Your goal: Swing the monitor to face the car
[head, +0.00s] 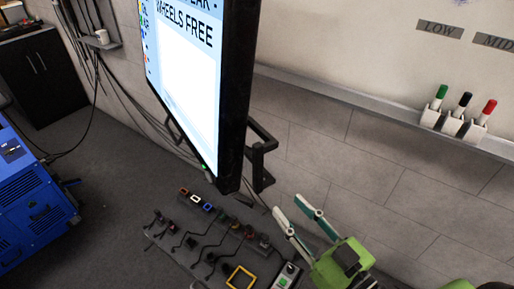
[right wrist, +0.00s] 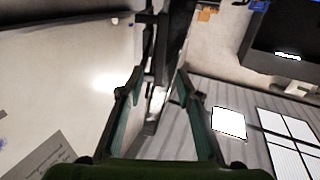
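The monitor (head: 232,100) hangs at upper centre in the head view, its lit screen reading "WHEELS FREE" turned to the left and its dark edge towards me. A black bracket (head: 262,150) shows behind its lower right side. My right gripper (head: 288,204) is open and empty, below and right of the monitor's lower corner, apart from it in the head view. In the right wrist view, a dark upright bar (right wrist: 174,45), likely the monitor's edge or mount, lies ahead between the open fingers; contact cannot be told. My left gripper is not in view. I cannot identify the car.
A grey panel (head: 168,245) with cables and several small parts lies below the monitor. A wall ledge (head: 330,97) with green, black and red markers runs at right. A blue machine (head: 35,210) stands at left, a black cabinet (head: 42,75) behind it. Grey floor between is clear.

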